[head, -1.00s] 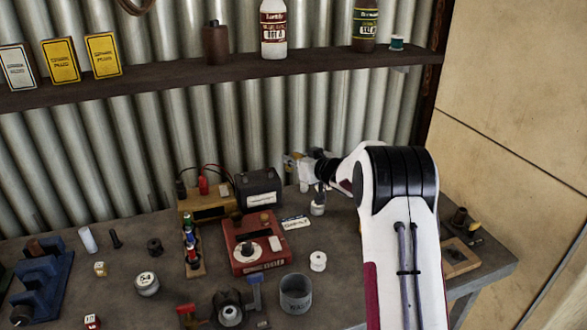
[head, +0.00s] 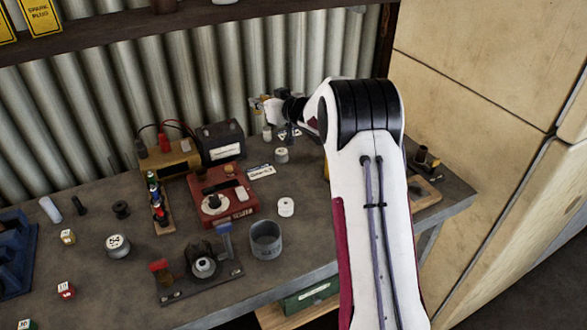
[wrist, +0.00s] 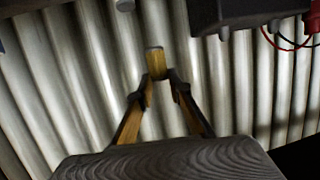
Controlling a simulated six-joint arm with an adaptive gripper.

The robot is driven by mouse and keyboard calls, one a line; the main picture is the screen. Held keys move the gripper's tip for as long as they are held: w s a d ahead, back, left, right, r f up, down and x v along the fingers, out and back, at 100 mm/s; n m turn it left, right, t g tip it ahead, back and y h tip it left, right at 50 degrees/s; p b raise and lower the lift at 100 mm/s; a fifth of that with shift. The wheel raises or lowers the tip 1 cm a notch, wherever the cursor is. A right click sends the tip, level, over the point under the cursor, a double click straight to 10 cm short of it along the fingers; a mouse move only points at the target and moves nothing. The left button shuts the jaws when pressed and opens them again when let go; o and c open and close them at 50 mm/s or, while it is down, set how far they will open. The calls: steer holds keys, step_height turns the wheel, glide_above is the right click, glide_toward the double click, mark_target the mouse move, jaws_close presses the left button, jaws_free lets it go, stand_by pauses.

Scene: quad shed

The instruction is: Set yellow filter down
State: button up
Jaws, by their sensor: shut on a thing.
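My gripper (wrist: 158,88) is shut on a small yellow cylinder with a grey top, the yellow filter (wrist: 155,63). The filter points away from my wrist, between the two fingertips. In the head view my gripper (head: 262,108) is raised near the corrugated wall, just right of the black battery (head: 220,142). The filter is too small there to tell from the yellowish fingers. What lies directly under the filter cannot be told.
A white spool (head: 286,207), a grey cup (head: 266,239) and a red device (head: 224,200) stand on the bench. A wooden tray (head: 428,194) is right of my arm. A yellow thing (head: 326,169) is mostly hidden by my arm. Bare bench shows at the right (head: 455,190).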

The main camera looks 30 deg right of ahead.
steer(key=s+d+r+m+h, duration=0.1)
steer(key=s+d+r+h, duration=0.1)
steer(key=s+d, duration=0.95)
steer(key=s+a+f+y, duration=0.1)
steer(key=s+a, duration=0.3)
steer(key=s, duration=0.3)
steer(key=s+a+f+n+y, duration=0.1)
steer(key=s+a, duration=0.3)
steer(key=s, duration=0.2)
steer(key=shift+s+a+f, duration=0.25)
steer(key=shift+s+f, duration=0.1)
steer(key=shift+f, duration=0.05)
steer(key=shift+f, duration=2.9)
steer(key=shift+f, duration=2.1)
